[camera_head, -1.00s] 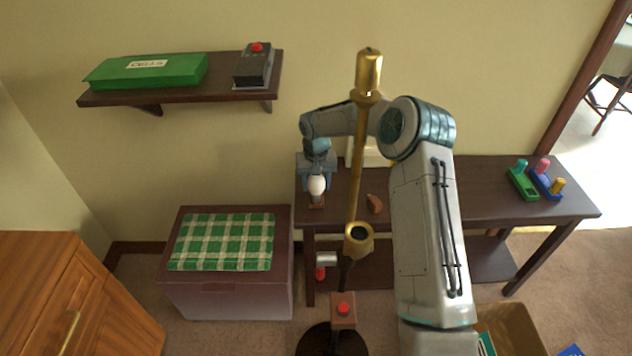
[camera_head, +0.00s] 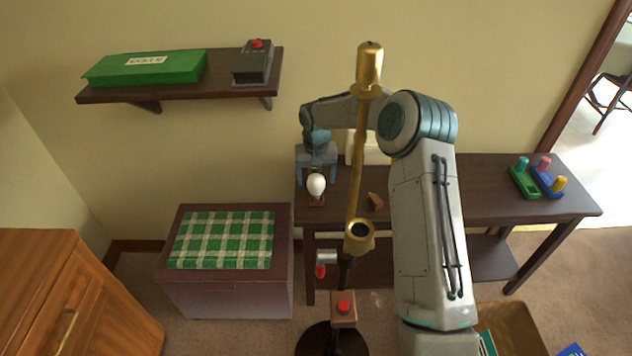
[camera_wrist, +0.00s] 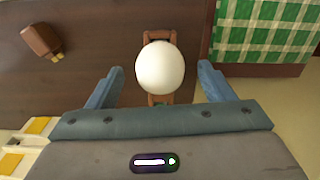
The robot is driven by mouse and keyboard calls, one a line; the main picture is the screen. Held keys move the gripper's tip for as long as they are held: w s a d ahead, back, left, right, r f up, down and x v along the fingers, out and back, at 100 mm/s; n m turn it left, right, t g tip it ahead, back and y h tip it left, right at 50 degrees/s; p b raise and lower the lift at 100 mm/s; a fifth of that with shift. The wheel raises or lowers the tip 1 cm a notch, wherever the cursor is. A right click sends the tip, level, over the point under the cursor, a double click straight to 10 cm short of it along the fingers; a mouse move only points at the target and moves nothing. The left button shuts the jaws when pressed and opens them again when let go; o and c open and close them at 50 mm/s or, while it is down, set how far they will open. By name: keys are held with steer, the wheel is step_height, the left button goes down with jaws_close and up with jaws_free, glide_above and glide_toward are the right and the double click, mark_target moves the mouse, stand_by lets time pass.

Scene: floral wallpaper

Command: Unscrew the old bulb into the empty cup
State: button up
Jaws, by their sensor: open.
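A white bulb (camera_head: 316,186) sits in a small brown wooden holder (camera_head: 316,203) at the table's left front corner. I cannot tell whether this holder is the cup the task names. In the wrist view the bulb (camera_wrist: 160,67) covers most of the holder (camera_wrist: 159,36). My gripper (camera_head: 316,173) is open, just behind and above the bulb. In the wrist view its fingers (camera_wrist: 160,72) stand left and right of the bulb, with gaps on both sides. The brass lamp (camera_head: 358,165) stands in front, with a dark, open socket (camera_head: 359,233) showing no bulb.
A brown piece (camera_head: 376,202) lies on the dark table (camera_head: 480,190), right of the bulb. Green and blue peg blocks (camera_head: 524,184) are at its right end. A chest with a checked cloth (camera_head: 222,240) stands left. A shelf (camera_head: 180,90) holds a green box and a red-button device.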

step_height(320, 180, up, 5)
steer(key=shift+f, duration=0.1)
stand_by(0.5)
